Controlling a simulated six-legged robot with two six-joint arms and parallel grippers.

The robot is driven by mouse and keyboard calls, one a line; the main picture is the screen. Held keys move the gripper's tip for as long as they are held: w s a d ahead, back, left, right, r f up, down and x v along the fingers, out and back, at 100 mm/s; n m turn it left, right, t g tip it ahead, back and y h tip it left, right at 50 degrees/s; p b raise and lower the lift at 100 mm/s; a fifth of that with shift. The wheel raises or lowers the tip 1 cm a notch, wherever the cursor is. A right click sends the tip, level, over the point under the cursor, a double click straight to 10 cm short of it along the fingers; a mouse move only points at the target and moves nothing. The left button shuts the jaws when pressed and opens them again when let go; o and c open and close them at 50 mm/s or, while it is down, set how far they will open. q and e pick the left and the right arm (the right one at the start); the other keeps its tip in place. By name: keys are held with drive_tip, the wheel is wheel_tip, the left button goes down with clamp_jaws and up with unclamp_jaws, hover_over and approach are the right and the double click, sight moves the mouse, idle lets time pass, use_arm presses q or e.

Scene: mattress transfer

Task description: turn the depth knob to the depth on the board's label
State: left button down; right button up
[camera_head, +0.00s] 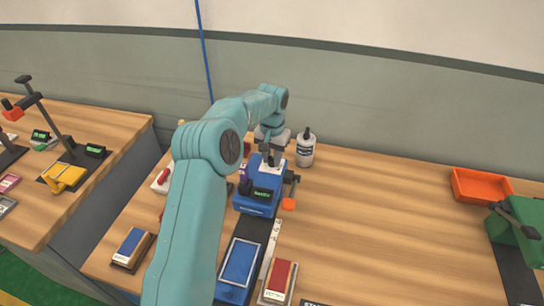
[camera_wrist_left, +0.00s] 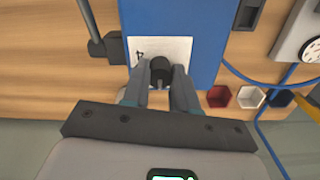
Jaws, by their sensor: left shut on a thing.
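The blue machine (camera_head: 247,206) stands on the middle table, with a small display of green text (camera_head: 262,193) too small to read. Its white top plate (camera_wrist_left: 185,48) carries a black depth knob (camera_wrist_left: 160,70). My left gripper (camera_head: 273,151) reaches down over the top of the machine. In the left wrist view its two fingers (camera_wrist_left: 160,84) are closed on either side of the knob and hold it. The knob's scale and pointer cannot be read. I cannot tell which board bears the label. My right gripper is not in view.
A black lever with an orange end (camera_head: 289,204) sticks out on the machine's right. A white bottle (camera_head: 306,150) stands behind it. Blue (camera_head: 240,264) and red (camera_head: 280,276) blocks lie in front. An orange tray (camera_head: 481,185) and green device (camera_head: 515,240) are at right.

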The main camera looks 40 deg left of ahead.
sight(272, 158)
use_arm(q)
drive_tip(key=c, duration=0.9)
unclamp_jaws()
wheel_tip(272, 158, up, 8)
drive_tip(key=shift+f, duration=0.25)
wheel_tip(272, 158, up, 9)
drive_tip(key=shift+p, duration=1.2)
drive_tip(key=shift+f, duration=0.1)
